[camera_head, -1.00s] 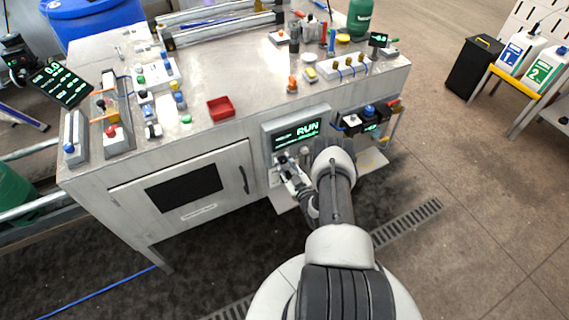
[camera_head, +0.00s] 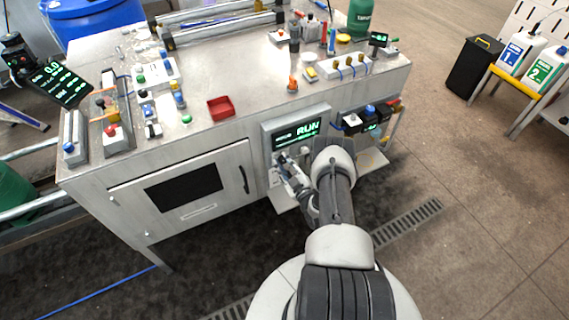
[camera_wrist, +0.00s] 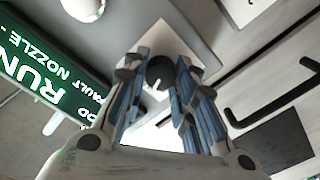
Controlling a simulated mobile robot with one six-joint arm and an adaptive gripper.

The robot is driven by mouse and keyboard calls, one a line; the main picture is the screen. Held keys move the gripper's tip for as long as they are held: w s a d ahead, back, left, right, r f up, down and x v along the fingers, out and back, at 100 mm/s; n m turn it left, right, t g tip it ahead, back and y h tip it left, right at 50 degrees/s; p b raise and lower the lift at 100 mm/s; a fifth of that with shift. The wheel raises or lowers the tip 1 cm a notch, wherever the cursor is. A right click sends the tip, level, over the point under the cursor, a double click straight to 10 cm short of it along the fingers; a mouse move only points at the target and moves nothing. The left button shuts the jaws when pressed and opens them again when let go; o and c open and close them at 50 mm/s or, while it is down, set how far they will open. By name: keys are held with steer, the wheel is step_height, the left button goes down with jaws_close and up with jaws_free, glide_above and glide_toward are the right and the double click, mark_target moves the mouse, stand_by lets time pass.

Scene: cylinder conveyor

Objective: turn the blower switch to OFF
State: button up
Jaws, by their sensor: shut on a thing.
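The blower switch appears to be the dark round knob (camera_wrist: 160,72) on a pale plate, seen between my fingers in the wrist view. My gripper (camera_wrist: 158,80) is closed on this knob, with a blue-grey finger on either side. The fingers hide part of the knob and any marking around it. In the head view my gripper (camera_head: 284,164) is at the front control panel (camera_head: 267,136), under its display (camera_head: 297,133). The knob is too small and covered to tell in the head view.
A cabinet door with a dark handle (camera_head: 244,179) is left of the panel. A box with a blue button (camera_head: 370,110) is to the right.

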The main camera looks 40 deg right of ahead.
steer(key=n, duration=0.5)
steer(key=shift+n, duration=0.3)
stand_by(0.4)
steer(key=o, duration=1.1)
steer(key=shift+c, duration=0.2)
steer(key=v, duration=1.2)
steer(key=shift+f, duration=0.1)
